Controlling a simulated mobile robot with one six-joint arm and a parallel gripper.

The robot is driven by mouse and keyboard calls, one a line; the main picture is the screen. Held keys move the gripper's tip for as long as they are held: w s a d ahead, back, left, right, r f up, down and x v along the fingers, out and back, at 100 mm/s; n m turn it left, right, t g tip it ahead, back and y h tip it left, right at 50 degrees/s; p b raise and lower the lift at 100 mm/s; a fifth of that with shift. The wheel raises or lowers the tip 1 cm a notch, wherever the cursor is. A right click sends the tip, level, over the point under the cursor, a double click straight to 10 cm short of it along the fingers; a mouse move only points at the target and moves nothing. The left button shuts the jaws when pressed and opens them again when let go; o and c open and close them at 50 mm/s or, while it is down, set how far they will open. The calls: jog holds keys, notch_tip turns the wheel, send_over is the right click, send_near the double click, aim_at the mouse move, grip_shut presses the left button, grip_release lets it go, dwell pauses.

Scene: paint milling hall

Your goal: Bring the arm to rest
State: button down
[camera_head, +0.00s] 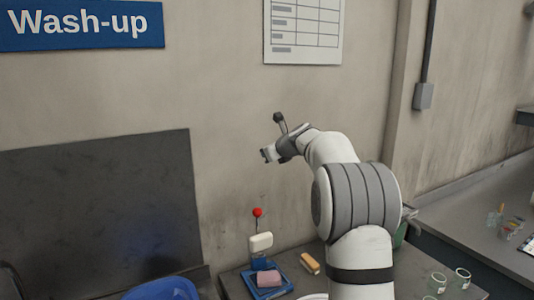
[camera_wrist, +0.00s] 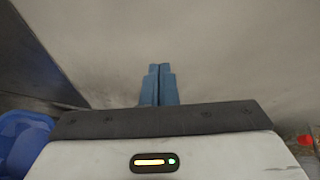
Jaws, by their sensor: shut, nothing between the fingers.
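My arm is raised above the wash-up counter in the head view, bent over to the left in front of the wall. My gripper (camera_head: 266,154) is at its end, well above the counter and apart from everything on it. In the wrist view the two blue fingers of my gripper (camera_wrist: 159,86) are together, with nothing between them. The wrist view past the fingers shows bare wall.
Below are a blue tray (camera_head: 285,285) with a pink sponge (camera_head: 268,278), a white block with a red-topped lever (camera_head: 258,213), and a brush (camera_head: 309,264). A blue basin (camera_head: 162,290) is at lower left; glass jars (camera_head: 463,277) are at right. Air around the gripper is free.

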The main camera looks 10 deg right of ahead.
jog(key=shift+r, duration=0.25)
jog(key=s+a+f+n+g+b, duration=0.1)
jog(key=s+a+f+n, duration=0.2)
jog(key=s+n, duration=0.35)
jog(key=s+a+f+n+g+b, duration=0.2)
jog(key=s+n, duration=0.1)
jog(key=s, duration=0.6)
jog(key=s+a+f+n+g+b, duration=0.1)
jog(key=s+a+f+n, duration=0.2)
jog(key=s+n, duration=0.3)
jog(key=s+f+n+g+h+b, duration=0.2)
jog(key=s+f+n, duration=0.5)
jog(key=s, duration=0.7)
jog(key=s+f+n+g+h+b, duration=0.1)
jog(key=s+f+n, duration=0.6)
jog(key=s, duration=0.8)
notch_tip(320, 180, down, 3)
jog(key=shift+s+d+g+h+b, duration=0.2)
jog(key=shift+d+g+h+b, duration=0.2)
jog(key=shift+g+b, duration=0.45)
